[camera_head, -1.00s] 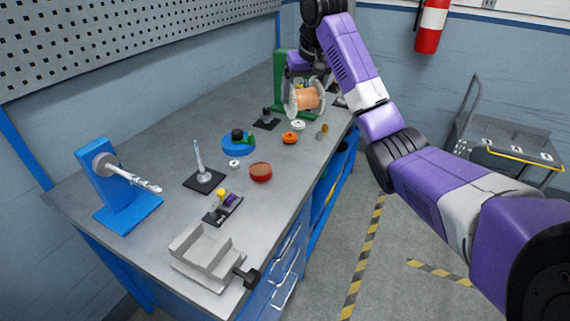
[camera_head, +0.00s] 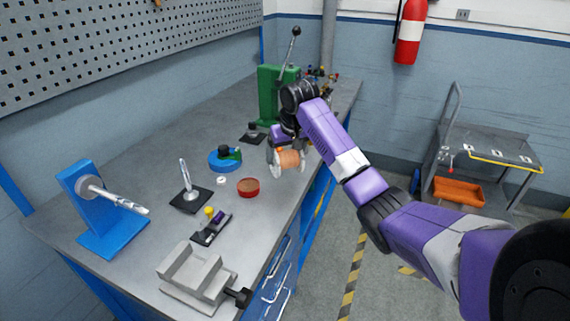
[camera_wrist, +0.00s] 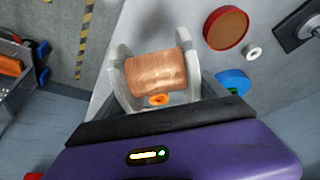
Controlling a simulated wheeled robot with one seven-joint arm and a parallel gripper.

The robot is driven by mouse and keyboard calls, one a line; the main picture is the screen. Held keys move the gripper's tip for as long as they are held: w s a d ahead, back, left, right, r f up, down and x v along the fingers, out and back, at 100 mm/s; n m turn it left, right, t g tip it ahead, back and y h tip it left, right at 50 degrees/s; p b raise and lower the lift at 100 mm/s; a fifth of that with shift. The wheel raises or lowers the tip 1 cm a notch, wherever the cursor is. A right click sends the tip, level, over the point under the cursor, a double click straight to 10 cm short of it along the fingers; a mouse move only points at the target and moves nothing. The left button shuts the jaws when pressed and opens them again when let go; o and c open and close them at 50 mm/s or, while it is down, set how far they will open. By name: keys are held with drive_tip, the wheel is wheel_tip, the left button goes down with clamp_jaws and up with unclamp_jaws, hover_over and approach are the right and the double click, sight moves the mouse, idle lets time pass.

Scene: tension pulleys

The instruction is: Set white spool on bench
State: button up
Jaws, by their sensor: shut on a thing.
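The white spool (camera_head: 275,161) has white flanges and a winding of copper-coloured wire. My gripper (camera_head: 284,152) is shut on it, near the bench's front edge, to the right of the red round tin. In the wrist view the spool's copper winding (camera_wrist: 156,77) lies sideways between two pale flanges, in front of my purple gripper body. The grey bench (camera_head: 140,160) runs from front to back. I cannot tell whether the spool touches the bench top or is held just above it.
A red round tin (camera_head: 248,187), a blue round base (camera_head: 225,160) and a small white ring (camera_head: 221,181) lie left of the spool. A black-based spindle (camera_head: 188,192), grey vise (camera_head: 195,280), blue stand (camera_head: 88,205) and green press (camera_head: 272,95) stand on the bench. Bare bench lies between them.

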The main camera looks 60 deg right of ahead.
sight(285, 164)
drive_tip(key=shift+f, duration=1.95)
drive_tip(key=shift+f, duration=0.1)
drive_tip(key=o, duration=1.9)
drive_tip(key=shift+o, duration=0.2)
drive_tip(key=v, duration=1.2)
drive_tip(key=shift+b, duration=0.3)
drive_tip(key=shift+d, duration=0.1)
